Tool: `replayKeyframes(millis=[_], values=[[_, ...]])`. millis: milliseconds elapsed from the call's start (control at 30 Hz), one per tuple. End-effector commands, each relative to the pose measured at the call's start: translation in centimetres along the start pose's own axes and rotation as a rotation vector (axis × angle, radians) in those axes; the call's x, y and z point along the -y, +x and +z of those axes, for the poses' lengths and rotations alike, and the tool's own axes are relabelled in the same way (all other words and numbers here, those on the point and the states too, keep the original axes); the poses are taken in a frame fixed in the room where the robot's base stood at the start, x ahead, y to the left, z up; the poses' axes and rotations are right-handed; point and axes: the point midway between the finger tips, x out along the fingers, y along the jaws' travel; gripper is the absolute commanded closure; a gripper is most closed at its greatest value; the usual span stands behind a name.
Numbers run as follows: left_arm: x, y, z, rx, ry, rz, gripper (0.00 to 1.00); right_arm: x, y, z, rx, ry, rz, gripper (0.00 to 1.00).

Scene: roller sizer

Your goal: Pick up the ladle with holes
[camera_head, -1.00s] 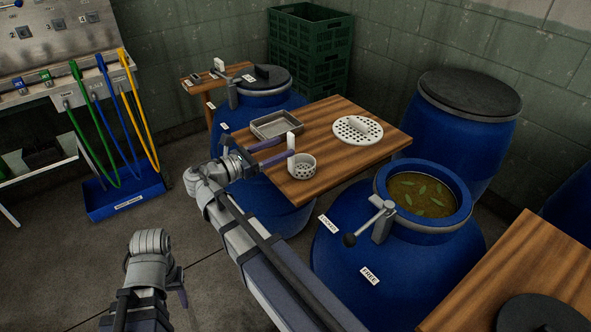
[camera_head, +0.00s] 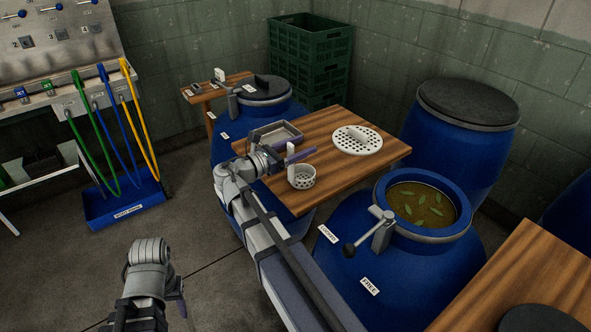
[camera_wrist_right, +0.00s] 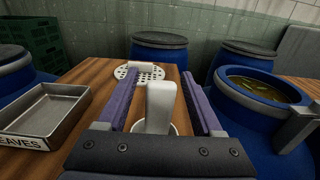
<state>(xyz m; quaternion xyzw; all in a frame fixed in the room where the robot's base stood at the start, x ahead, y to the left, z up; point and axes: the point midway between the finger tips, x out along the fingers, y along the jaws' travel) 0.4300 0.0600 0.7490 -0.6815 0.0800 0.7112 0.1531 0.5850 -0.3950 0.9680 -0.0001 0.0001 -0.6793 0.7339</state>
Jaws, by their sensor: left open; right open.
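The ladle with holes (camera_head: 302,178) is a white perforated cup with an upright flat handle. It stands on the near left part of the wooden table (camera_head: 345,177). My right gripper (camera_head: 296,151) is open at the ladle's handle. In the right wrist view the handle (camera_wrist_right: 160,105) stands between the two purple fingers, with a gap on each side, and hides much of the cup. My left gripper (camera_head: 181,298) is low at the bottom left, far from the table; only a small part of its fingers shows.
A metal tray (camera_head: 252,141) and a white perforated disc (camera_head: 357,140) with a handle lie on the table. Blue barrels surround it; the open one (camera_head: 385,275) holds liquid with leaves. A lever (camera_head: 370,232) sticks out from its rim. Green crates (camera_head: 310,60) stand behind.

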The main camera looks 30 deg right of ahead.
Motion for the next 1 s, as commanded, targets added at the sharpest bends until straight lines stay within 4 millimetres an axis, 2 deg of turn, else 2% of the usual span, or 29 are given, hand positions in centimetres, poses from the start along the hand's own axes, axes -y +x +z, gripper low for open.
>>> replayKeyframes(millis=[267, 867, 1000], values=[[0.0, 0.02, 0.0, 0.0, 0.0, 0.0, 0.5, -0.03, 0.38, -0.02, 0.0, 0.0, 0.001, 0.32], [0.0, 0.01, 0.0, 0.0, 0.0, 0.0, 0.5, -0.02, 0.36, -0.02, 0.0, 0.0, 0.001, 0.98], [0.0, 0.01, 0.0, 0.0, 0.0, 0.0, 0.5, -0.02, 0.36, -0.02, 0.0, 0.0, 0.001, 1.0]])
